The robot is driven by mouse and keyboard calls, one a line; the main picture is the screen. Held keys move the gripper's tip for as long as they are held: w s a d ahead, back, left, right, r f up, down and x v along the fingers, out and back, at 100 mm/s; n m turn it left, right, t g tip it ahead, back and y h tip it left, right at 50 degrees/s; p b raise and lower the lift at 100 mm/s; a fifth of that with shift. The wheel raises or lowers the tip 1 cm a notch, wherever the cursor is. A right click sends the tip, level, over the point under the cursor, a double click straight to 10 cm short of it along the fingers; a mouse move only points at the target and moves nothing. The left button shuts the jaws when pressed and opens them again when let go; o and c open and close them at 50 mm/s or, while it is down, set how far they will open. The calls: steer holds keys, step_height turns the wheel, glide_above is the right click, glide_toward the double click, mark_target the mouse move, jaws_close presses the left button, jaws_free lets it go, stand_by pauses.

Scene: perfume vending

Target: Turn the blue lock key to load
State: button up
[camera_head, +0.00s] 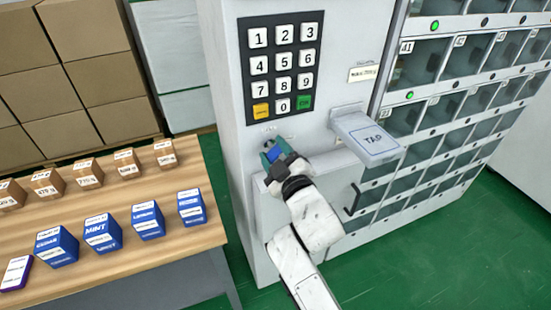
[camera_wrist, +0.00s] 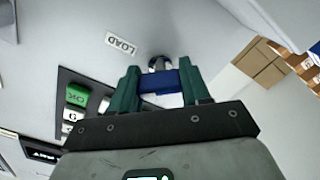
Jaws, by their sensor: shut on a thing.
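The blue lock key (camera_head: 272,154) sits in the front of the vending machine, below the number keypad. In the wrist view the blue key (camera_wrist: 158,82) is between the two green fingers, with its metal lock (camera_wrist: 157,63) just beyond it. A LOAD label (camera_wrist: 121,44) is on the panel beside the lock. My gripper (camera_head: 275,152) is at the lock, shut on the key; it also fills the lower middle of the wrist view (camera_wrist: 160,88). The key's shaft and its exact angle are hidden.
The keypad (camera_head: 281,68) is above the lock. A TAP pad (camera_head: 368,138) juts out to the right, near my arm. A black handle (camera_head: 352,200) and glass compartments (camera_head: 440,110) are further right. A wooden table (camera_head: 125,217) with several boxes stands left.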

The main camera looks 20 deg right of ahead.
steer(key=m+b, duration=0.1)
steer(key=m, duration=0.1)
steer(key=m+b, duration=0.1)
steer(key=m, duration=0.1)
steer(key=shift+f+m+b, duration=0.2)
steer(key=shift+m+b, duration=0.1)
steer(key=shift+b, duration=0.05)
steer(key=shift+r+m+b, duration=0.1)
steer(key=shift+m+b, duration=0.8)
steer(key=shift+m, duration=1)
steer(key=o, duration=1.1)
steer(key=shift+c, duration=0.2)
steer(key=s+b, duration=0.1)
steer(key=s, duration=0.9)
steer(key=shift+s, duration=0.4)
